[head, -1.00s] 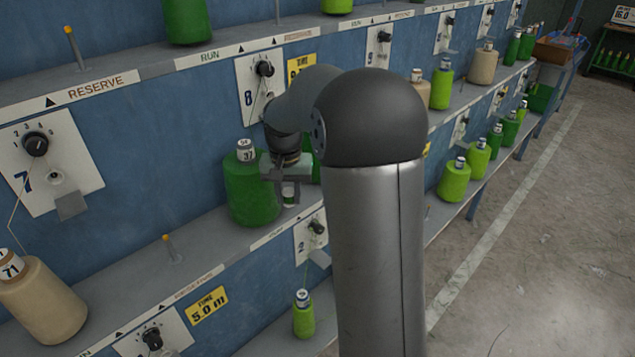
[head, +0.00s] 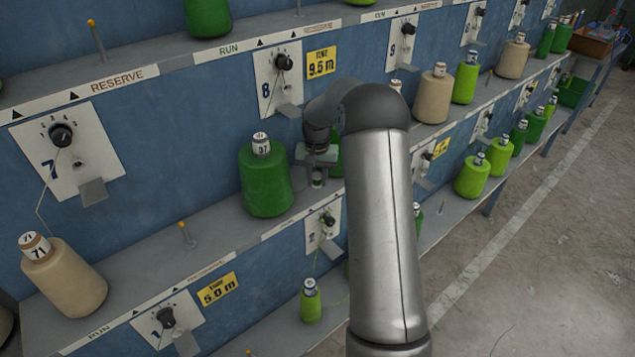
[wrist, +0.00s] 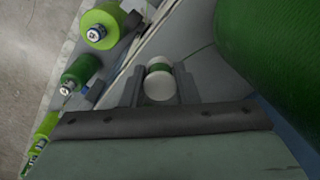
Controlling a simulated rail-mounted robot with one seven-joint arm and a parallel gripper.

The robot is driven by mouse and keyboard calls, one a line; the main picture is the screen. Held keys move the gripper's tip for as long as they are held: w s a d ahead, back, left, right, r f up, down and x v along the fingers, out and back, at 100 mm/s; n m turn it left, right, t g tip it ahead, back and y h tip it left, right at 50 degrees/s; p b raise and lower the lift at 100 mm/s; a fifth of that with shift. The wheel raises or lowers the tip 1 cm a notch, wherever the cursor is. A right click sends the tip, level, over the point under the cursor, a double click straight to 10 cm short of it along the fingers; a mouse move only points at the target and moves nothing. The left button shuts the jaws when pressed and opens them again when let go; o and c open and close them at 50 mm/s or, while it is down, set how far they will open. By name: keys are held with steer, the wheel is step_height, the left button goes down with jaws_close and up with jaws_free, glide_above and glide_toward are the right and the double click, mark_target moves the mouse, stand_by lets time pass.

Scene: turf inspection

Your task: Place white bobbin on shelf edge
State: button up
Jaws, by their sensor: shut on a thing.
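My gripper (head: 317,168) is over the middle shelf, just right of a large green spool (head: 265,182) marked 37. It is shut on the white bobbin (wrist: 158,84), a small white piece with a green band, seen end-on between the two fingers in the wrist view. In the head view the bobbin (head: 317,182) shows small below the fingers. The shelf edge (head: 285,228) carries a pale label strip and runs below the gripper. I cannot tell whether the bobbin touches the shelf.
Another green spool (head: 337,155) stands partly hidden behind my gripper. A tan spool (head: 64,278) marked 71 stands at the left. An orange-tipped peg (head: 184,232) rises from the shelf, with bare shelf around it. Dial panel 8 (head: 277,80) is on the wall above.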

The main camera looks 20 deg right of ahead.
mark_target(317, 186)
steer(key=shift+w+d+f, duration=0.2)
steer(key=shift+w+f, duration=0.1)
steer(key=shift+f, duration=0.15)
steer(key=shift+f+p, duration=0.35)
steer(key=shift+f, duration=1.15)
steer(key=shift+f, duration=0.1)
steer(key=shift+f, duration=0.15)
steer(key=o, duration=0.9)
steer(key=shift+o, duration=0.2)
